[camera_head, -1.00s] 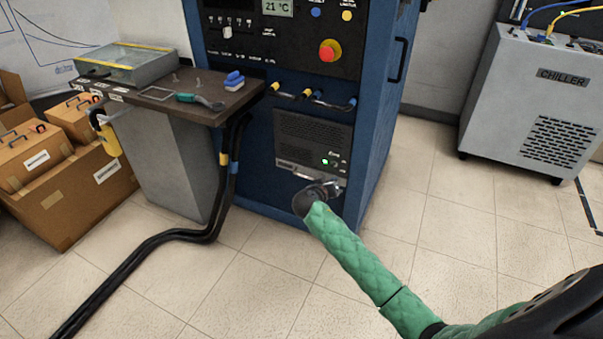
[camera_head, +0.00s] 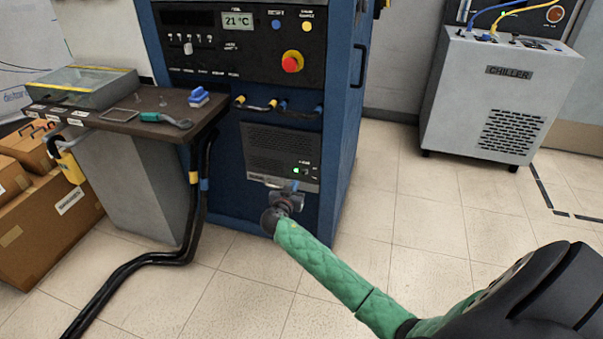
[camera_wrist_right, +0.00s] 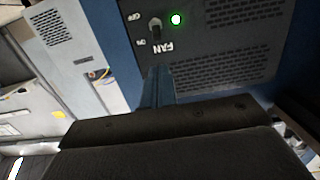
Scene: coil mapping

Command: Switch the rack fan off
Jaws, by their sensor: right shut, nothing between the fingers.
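The rack fan panel (camera_head: 262,150) is a dark grilled unit low on the blue rack, with a lit green lamp (camera_head: 296,170). In the right wrist view the panel appears upside down, with the word FAN, a small toggle switch (camera_wrist_right: 156,27) and the green lamp (camera_wrist_right: 176,19) lit beside it. My right gripper (camera_head: 291,187) is shut and empty, just below the switch in the head view. Its blue fingertips (camera_wrist_right: 158,73) point at the panel close to the switch; contact cannot be told. My left gripper is out of view.
Looped cables (camera_head: 256,105) hang above the fan panel, and a red emergency button (camera_head: 292,61) sits higher. A side table (camera_head: 105,118) with tools stands left, with thick black cables (camera_head: 150,259) running along the floor. A chiller (camera_head: 500,95) stands right. The floor before the rack is open.

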